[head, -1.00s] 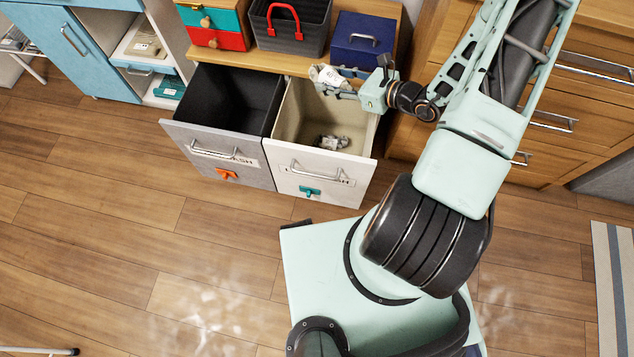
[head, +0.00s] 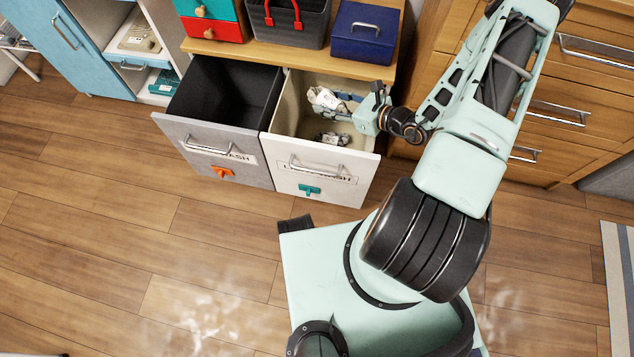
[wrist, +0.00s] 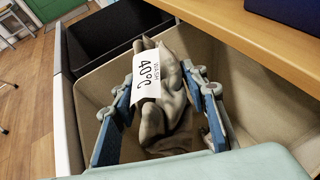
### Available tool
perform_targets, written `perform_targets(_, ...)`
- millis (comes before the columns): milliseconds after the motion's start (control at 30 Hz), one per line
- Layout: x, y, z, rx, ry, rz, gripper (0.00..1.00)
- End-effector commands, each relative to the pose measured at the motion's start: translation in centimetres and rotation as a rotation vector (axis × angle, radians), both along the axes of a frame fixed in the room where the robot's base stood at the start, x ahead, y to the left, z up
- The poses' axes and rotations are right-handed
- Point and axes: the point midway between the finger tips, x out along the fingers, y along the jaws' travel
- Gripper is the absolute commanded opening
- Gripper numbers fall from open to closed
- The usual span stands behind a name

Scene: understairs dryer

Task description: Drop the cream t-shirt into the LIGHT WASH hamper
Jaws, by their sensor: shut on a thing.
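The cream t-shirt (head: 324,98) is a crumpled bundle in my gripper (head: 342,113), at the mouth of the right-hand, cream-lined hamper (head: 340,190). In the wrist view the t-shirt (wrist: 174,88) looks greyish cream and carries a white tag reading "WASH 40°C". The blue-grey fingers of my gripper (wrist: 160,115) stand on either side of it, shut on it. The cream hamper is pulled open; its front label is partly hidden by the handle, with "WASH" legible. The t-shirt is over the hamper's inside, towards the back; its exact height is unclear.
A grey and white item (head: 332,139) lies inside the cream hamper. A dark-lined hamper (head: 212,155) stands open on the left. A wooden shelf (head: 290,62) behind bears a dark basket (head: 290,30) and a blue box (head: 363,35). Wooden drawers (head: 560,110) stand right.

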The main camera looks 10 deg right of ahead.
Motion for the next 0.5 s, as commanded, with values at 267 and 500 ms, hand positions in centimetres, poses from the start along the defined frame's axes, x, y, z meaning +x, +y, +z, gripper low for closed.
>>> perform_targets(267,0.02,0.00,-0.07,0.000,-0.001,0.000,0.41)
perform_targets(500,0.02,-0.01,-0.09,0.001,-0.001,0.000,0.61)
